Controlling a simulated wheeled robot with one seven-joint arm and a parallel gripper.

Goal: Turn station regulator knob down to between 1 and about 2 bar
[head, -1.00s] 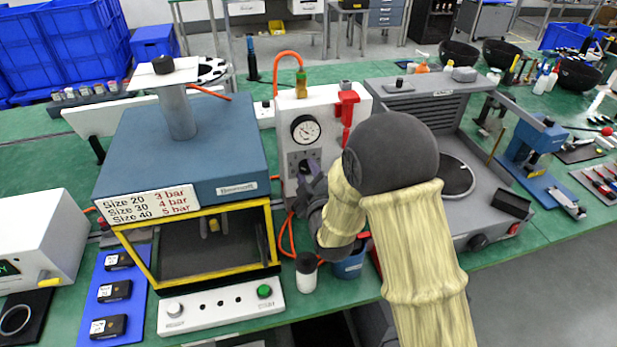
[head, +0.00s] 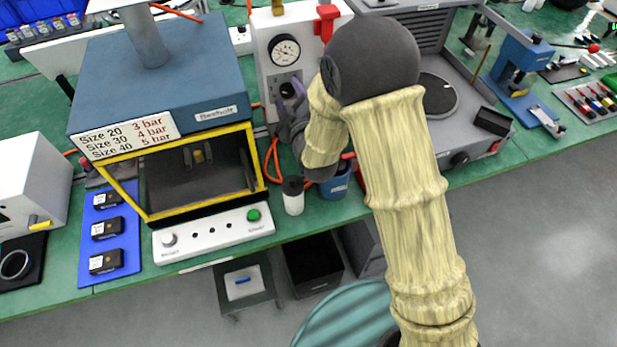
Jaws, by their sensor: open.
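The station regulator is a white panel (head: 262,52) standing right of the blue press. Its round pressure gauge (head: 285,50) faces me; the needle is too small to read. The dark regulator knob (head: 287,90) sits below the gauge on a grey plate. My gripper (head: 292,104) is at the front of this plate, at the knob, with its open fingers pointing toward it. My wrist and sleeved arm come in from the right and hide part of the panel's lower right. I cannot tell whether the fingers touch the knob.
The blue press (head: 160,80) with a yellow-framed opening and a pressure sign (head: 128,136) stands left. A white bottle (head: 293,196) and a blue cup (head: 335,184) stand below my gripper. A red lever (head: 327,22) is on the panel's upper right. A grey machine (head: 420,40) stands right.

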